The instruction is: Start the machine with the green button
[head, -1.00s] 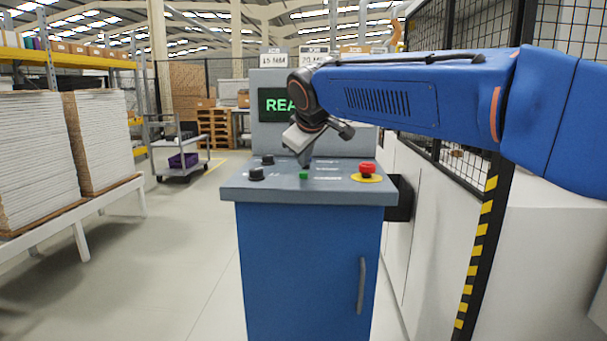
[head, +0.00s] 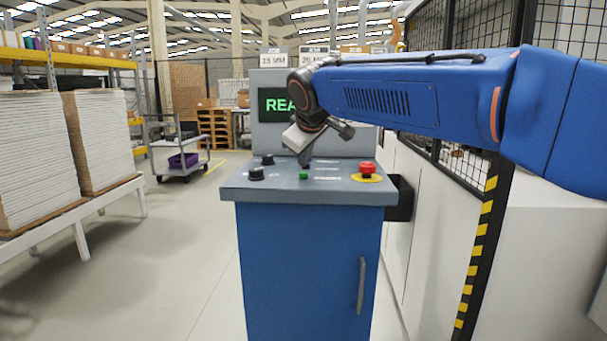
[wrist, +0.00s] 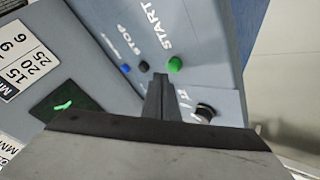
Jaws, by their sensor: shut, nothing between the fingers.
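The green button (head: 303,176) is on the sloping top of the blue and grey control console (head: 240,192), near its front edge. In the wrist view the green button (wrist: 175,64) lies next to the printed word START. My gripper (head: 305,163) is shut and empty, with its fingers pointing down just behind the button in the head view. In the wrist view the fingertips (wrist: 160,78) appear close beside the button, not over it. I see no contact, but the height of the tips above the panel is hard to judge. The green-lettered screen (head: 277,104) is partly hidden by my arm.
A red emergency button (head: 367,168) on a yellow disc is to the right. Black knobs (head: 256,174) are to the left. A black button (wrist: 144,66) and a blue one (wrist: 126,68) are near STOP. A mesh fence (head: 465,95) stands at the right.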

